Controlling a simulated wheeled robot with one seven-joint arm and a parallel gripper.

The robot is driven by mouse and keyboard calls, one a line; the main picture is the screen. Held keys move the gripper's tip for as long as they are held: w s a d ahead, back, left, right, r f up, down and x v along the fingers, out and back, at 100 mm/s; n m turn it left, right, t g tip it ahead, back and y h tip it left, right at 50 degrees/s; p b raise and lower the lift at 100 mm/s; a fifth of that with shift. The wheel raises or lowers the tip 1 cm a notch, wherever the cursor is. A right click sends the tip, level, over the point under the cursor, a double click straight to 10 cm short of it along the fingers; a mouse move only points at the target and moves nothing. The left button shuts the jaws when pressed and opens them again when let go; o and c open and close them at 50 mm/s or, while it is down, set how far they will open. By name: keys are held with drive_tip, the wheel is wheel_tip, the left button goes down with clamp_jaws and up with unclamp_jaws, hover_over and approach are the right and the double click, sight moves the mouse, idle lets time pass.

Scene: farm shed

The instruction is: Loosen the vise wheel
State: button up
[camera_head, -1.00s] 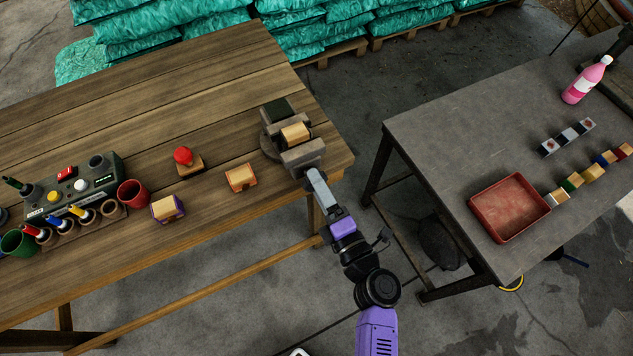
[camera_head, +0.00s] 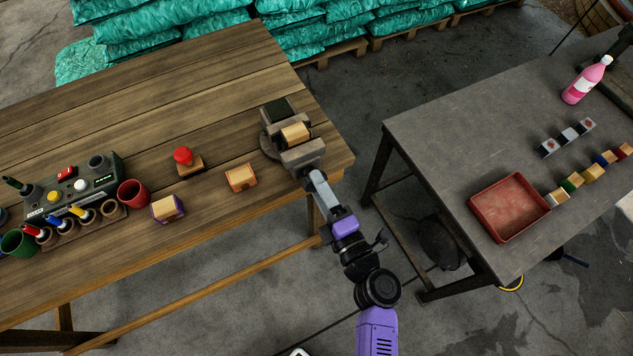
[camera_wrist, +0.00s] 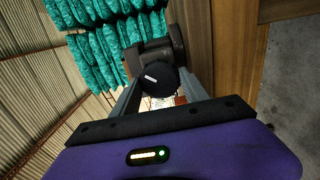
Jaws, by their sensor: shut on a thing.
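The vise (camera_head: 284,130) stands at the right end of the wooden workbench, with a wooden block (camera_head: 295,133) between its jaws. Its dark round wheel (camera_wrist: 160,79), with a white mark, faces the camera in the wrist view. My gripper (camera_head: 314,181) is at the front of the vise, its fingers on either side of the wheel. In the wrist view my gripper (camera_wrist: 160,88) is shut on the wheel. In the head view the wheel is mostly hidden by the gripper and the vise's front jaw.
The wooden workbench (camera_head: 120,110) holds a red button (camera_head: 183,156), two loose blocks, a control box (camera_head: 75,185) and a red cup (camera_head: 132,193). A grey table (camera_head: 440,140) with a red tray (camera_head: 510,208) and a pink bottle (camera_head: 586,81) stands to the right, across a gap.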

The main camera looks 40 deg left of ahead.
drive_tip(key=n+b, duration=0.3)
drive_tip(key=n, duration=0.2)
drive_tip(key=n+b, duration=0.3)
drive_tip(key=n, duration=0.3)
drive_tip(key=n+b, duration=0.3)
drive_tip(key=n, duration=0.3)
drive_tip(key=shift+f, duration=0.3)
drive_tip(key=n+b, duration=0.3)
drive_tip(key=n, duration=0.2)
drive_tip(key=shift+n+b, duration=0.35)
drive_tip(key=shift+n, duration=0.05)
clamp_jaws()
drive_tip(key=o, duration=1.6)
unclamp_jaws()
drive_tip(key=shift+r+p, duration=0.3)
drive_tip(key=shift+p, duration=0.15)
drive_tip(key=v, duration=0.9)
drive_tip(key=shift+p, duration=0.35)
